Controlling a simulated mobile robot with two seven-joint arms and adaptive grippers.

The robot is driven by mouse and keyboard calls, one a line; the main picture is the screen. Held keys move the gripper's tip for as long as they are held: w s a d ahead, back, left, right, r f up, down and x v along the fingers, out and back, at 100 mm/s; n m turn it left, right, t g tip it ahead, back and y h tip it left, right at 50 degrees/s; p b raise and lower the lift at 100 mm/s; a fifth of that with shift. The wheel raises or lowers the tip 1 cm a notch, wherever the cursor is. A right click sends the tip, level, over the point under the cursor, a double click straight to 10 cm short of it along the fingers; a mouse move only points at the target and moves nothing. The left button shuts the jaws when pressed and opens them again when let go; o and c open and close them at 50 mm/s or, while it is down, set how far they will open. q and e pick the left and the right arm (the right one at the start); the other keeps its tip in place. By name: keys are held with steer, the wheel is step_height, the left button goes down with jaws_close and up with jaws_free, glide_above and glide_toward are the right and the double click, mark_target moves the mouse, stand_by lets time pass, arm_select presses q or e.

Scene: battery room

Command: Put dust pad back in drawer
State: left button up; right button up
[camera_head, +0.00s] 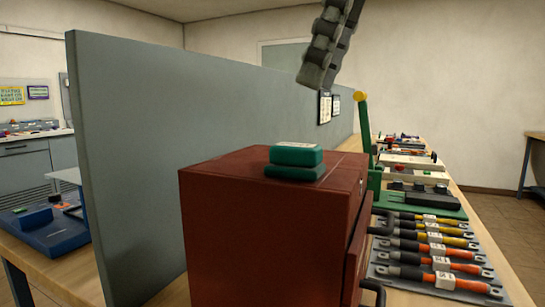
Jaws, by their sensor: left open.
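A green dust pad (296,160) with a pale label on top lies on the top of a dark red drawer cabinet (262,225). It looks like two stacked green layers. I cannot tell how far any drawer is open, and the inside is hidden. Part of my left gripper (330,45) hangs in from the top edge, above and apart from the pad. It is open and holds nothing visible. My right gripper is out of view.
A tall grey partition (130,150) stands close to the left of the cabinet. To the right, the wooden bench holds a row of orange and yellow cables (430,250) and a green lever device (364,135). A blue device (45,230) sits beyond the partition.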

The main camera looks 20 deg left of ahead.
mark_target(297, 145)
arm_select(q)
steer(key=shift+a+f+m, duration=0.2)
steer(key=shift+f+m, duration=0.3)
steer(key=shift+f, duration=0.6)
steer(key=x, duration=0.6)
steer(key=shift+d, duration=0.1)
steer(key=shift+r, duration=0.1)
steer(key=shift+s, duration=0.1)
steer(key=c, duration=1.2)
steer(key=shift+c, duration=0.2)
steer(key=shift+d+r, duration=0.1)
